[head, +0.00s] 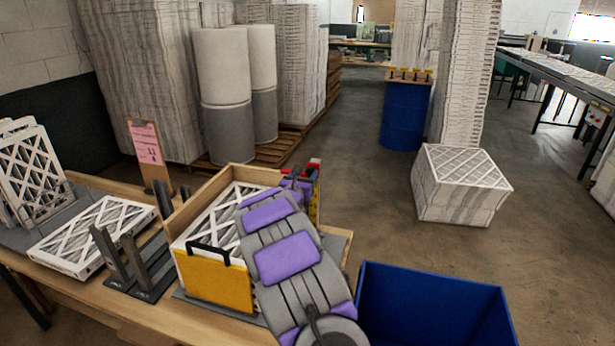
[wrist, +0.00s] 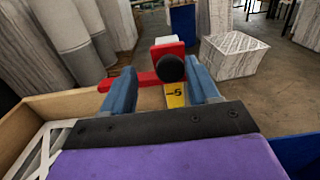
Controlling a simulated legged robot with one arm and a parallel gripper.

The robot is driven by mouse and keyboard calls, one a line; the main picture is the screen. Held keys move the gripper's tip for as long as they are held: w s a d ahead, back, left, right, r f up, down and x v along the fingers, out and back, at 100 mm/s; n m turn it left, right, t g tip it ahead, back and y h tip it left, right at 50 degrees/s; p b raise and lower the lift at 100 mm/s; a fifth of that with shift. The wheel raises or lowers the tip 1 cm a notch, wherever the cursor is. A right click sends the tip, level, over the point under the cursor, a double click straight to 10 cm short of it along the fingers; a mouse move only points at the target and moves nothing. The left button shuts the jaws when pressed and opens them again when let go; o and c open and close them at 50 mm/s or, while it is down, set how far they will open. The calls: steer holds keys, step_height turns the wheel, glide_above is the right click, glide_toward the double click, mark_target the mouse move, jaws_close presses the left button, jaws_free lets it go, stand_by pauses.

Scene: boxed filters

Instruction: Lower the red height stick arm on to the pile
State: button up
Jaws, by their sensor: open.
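The red height stick arm (wrist: 135,82) reaches left from a yellow measuring post (wrist: 175,96) in the wrist view. A round black knob (wrist: 170,68) sits at its right end. My gripper (wrist: 163,80) is open, its two blue fingers on either side of the knob and red slider; I cannot tell if they touch. In the head view a little red of the stick (head: 314,164) shows behind my purple and grey arm. The pile of white filters (head: 216,222) stands in a wooden box with a yellow front. The gap between arm and pile is hidden.
A blue bin (head: 435,300) stands right of the bench. Loose filters (head: 92,236), a dark slotted stand (head: 130,262) and a pink clipboard (head: 146,143) are on the left.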

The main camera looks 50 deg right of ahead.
steer(key=shift+g, duration=0.3)
steer(key=d, duration=0.2)
steer(key=d+f, duration=0.1)
steer(key=d, duration=0.1)
steer(key=shift+w+d+f, duration=0.1)
steer(key=shift+w+d, duration=0.1)
steer(key=shift+d, duration=0.15)
steer(key=shift+o, duration=0.2)
steer(key=shift+a+r, duration=0.2)
steer(key=shift+a, duration=0.45)
steer(key=shift+a+r, duration=0.2)
steer(key=shift+a, duration=0.4)
steer(key=c, duration=0.4)
steer(key=shift+s, duration=0.1)
steer(key=c, duration=0.3)
steer(key=shift+d, duration=0.3)
jaws_close()
